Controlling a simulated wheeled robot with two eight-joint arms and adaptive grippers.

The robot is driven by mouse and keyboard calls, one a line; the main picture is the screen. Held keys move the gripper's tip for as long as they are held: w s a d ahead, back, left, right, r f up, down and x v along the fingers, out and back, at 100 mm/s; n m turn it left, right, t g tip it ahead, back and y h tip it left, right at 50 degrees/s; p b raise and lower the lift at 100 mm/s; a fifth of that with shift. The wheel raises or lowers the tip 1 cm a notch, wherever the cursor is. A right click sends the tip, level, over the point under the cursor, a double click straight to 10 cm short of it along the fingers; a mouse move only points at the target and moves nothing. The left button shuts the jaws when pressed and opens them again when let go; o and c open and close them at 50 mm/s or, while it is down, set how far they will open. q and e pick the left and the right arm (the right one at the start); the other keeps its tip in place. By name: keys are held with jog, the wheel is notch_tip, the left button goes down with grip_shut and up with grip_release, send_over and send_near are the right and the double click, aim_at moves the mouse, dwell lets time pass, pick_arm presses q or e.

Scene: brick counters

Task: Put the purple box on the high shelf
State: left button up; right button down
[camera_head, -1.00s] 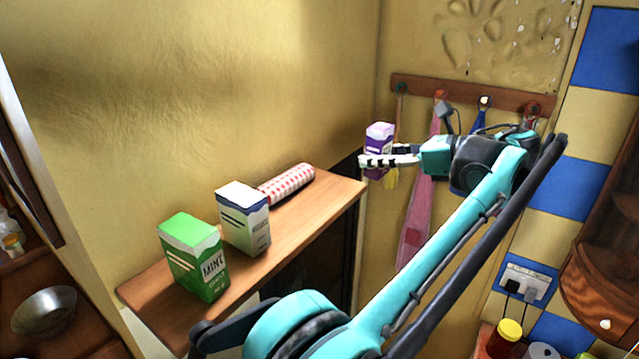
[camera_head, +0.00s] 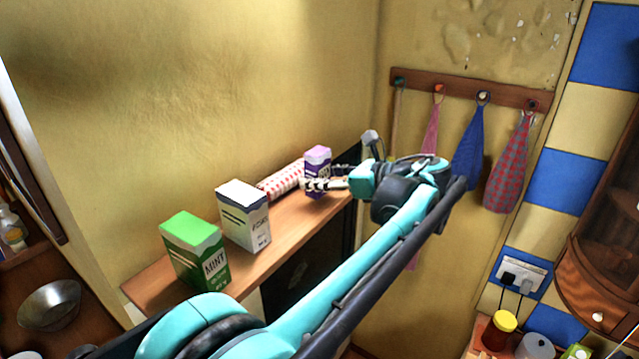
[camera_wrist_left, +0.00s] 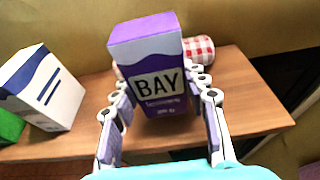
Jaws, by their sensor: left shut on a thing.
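The purple box (camera_head: 317,163), with a pale lilac top, is at the right part of the wooden high shelf (camera_head: 285,232) in the head view. My left gripper (camera_head: 325,184) is shut on it from the right. In the left wrist view the purple box (camera_wrist_left: 150,70) stands upright between the two fingers (camera_wrist_left: 160,110), its "BAY" label facing the camera, over the shelf (camera_wrist_left: 245,100). I cannot tell whether its base touches the board. My right gripper is not in view.
A red-and-white checked roll (camera_head: 281,181) lies just behind and left of the purple box. A white box (camera_head: 243,215) and a green MINT box (camera_head: 194,250) stand further left on the shelf. Cloths (camera_head: 468,150) hang from a rack at right.

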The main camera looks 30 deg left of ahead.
pick_arm(q)
jog(key=shift+f, duration=0.9)
jog(key=shift+f, duration=0.2)
jog(key=o, duration=1)
jog(key=shift+o, duration=0.2)
jog(key=shift+r, duration=0.15)
jog(key=b+v, duration=0.1)
jog(key=v, duration=1.1)
jog(key=shift+b, duration=0.4)
